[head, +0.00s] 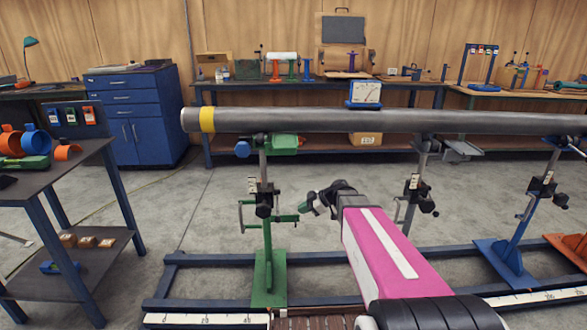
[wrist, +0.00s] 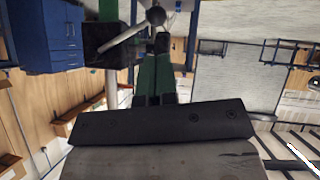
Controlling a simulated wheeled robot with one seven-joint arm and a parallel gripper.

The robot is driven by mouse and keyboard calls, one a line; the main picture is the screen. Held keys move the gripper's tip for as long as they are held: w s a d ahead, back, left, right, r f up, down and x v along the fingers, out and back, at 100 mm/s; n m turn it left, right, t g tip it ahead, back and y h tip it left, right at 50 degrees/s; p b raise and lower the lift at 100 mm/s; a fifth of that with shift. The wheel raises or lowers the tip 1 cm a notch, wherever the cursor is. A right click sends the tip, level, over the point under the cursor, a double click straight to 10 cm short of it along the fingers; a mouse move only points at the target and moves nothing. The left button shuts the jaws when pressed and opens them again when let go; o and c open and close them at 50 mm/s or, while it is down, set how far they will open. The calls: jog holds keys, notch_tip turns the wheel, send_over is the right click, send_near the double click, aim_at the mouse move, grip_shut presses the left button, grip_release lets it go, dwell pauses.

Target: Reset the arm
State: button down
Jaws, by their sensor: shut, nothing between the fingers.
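My gripper (head: 308,206) is in front of the long grey pipe (head: 330,121), below it and to the right of the green-based stand (head: 266,215) in the head view. My pink arm link reaches up to it from the lower right. In the wrist view its two dark green fingers (wrist: 155,62) lie together, with nothing seen between them. A grey lever with a round knob (wrist: 155,16) shows by the fingertips; I cannot tell whether they touch. The pipe has a yellow band (head: 207,120) near its left end and rests across several stands.
A blue-based stand (head: 507,258) is at the right, on a dark blue floor frame with scales (head: 205,320). A side table (head: 80,168) with orange and blue rings is at the left. A blue cabinet (head: 135,115) and workbenches line the wall. Floor between side table and frame is clear.

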jog(key=s+d+f+m+g+h, duration=0.1)
jog(key=s+d+f+m+h, duration=0.2)
jog(key=s+d+m+h, duration=0.2)
jog(key=s+d+f+m+g+h, duration=0.1)
jog(key=s+d+f+m+h, duration=0.2)
jog(key=s+m, duration=0.8)
jog(key=shift+s+d+f+m+h, duration=0.2)
jog(key=shift+s+d+m+h, duration=0.15)
jog(key=shift+d+m+h, duration=1.25)
jog(key=shift+d, duration=0.2)
